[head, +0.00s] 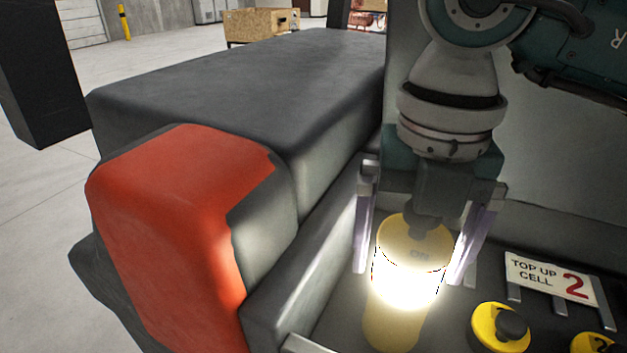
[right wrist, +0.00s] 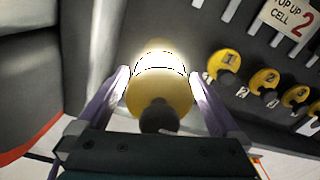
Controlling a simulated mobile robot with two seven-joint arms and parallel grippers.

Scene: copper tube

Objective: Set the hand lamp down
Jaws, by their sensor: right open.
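The hand lamp (head: 407,295) is a yellow cylinder with a bright lit band and a dark knob on its top marked ON. It stands upright in the dark tray area in the head view. My right gripper (head: 420,262) is open, with one finger on each side of the lamp. The right wrist view shows the lamp (right wrist: 160,92) between the two spread fingers of the right gripper (right wrist: 160,88), with small gaps visible beside it. The lamp's base is hard to make out against the glare. My left gripper is not in view.
A sign (head: 555,280) reading "TOP UP CELL 2" stands on a rack to the right. Yellow capped items (head: 489,330) sit beside the lamp; several show numbered in the right wrist view (right wrist: 223,62). A large grey and red block (head: 165,220) borders the left.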

